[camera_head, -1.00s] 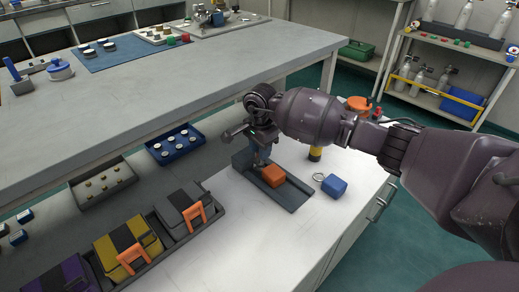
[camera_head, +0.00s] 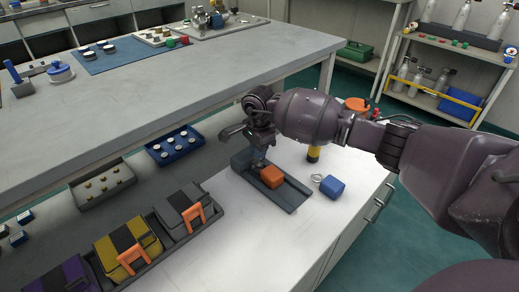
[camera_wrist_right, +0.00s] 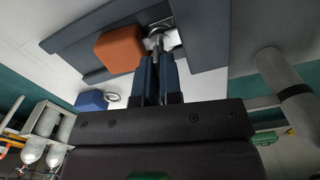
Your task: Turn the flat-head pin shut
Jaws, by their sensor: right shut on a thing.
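The flat-head pin (camera_wrist_right: 158,38) is a small metal piece on the dark grey panel block, seen in the right wrist view at the tips of my fingers. My right gripper (camera_wrist_right: 157,58) is shut on it, its two blue-grey fingers close together. In the head view my right gripper (camera_head: 258,160) reaches down onto the dark grey tray-like fixture (camera_head: 290,197), and the pin is hidden there. An orange block (camera_head: 271,176) sits on the fixture close beside the fingers. My left gripper is not in view.
A blue block (camera_head: 332,187) with a ring lies to the right of the fixture. A black-and-yellow cylinder (camera_head: 313,154) stands behind. Cases with orange handles (camera_head: 131,254) are at the left. The white worktop (camera_head: 235,245) in front is clear.

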